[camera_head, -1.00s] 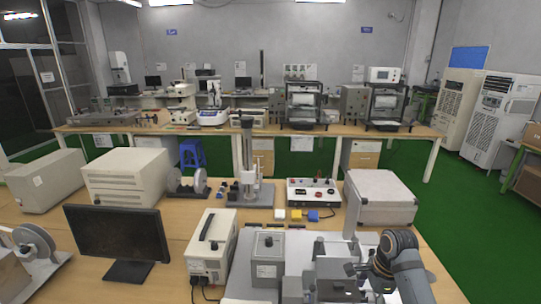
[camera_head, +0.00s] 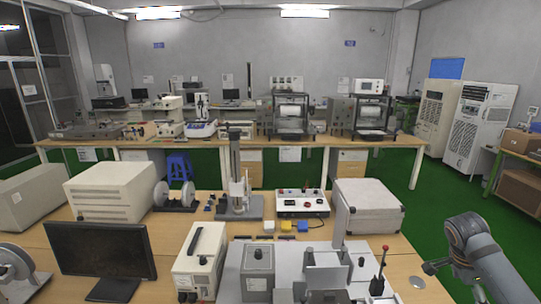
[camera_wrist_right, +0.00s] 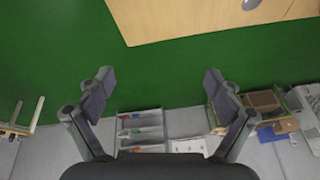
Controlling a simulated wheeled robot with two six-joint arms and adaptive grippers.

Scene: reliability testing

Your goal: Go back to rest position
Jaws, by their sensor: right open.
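My right arm (camera_head: 470,245) comes in at the lower right of the head view, past the right end of the near bench (camera_head: 405,265). In the right wrist view my right gripper (camera_wrist_right: 158,82) is open. Its two dark fingers stand wide apart with nothing between them, over green floor (camera_wrist_right: 155,65). My left arm and left gripper do not show in either view.
The near bench holds a monitor (camera_head: 100,249), a white power unit (camera_head: 200,262), a test stand (camera_head: 237,185), a control box (camera_head: 301,202) and a large light box (camera_head: 366,205). A red-knobbed lever (camera_head: 381,268) stands close to my right arm. Green floor (camera_head: 440,205) is clear on the right.

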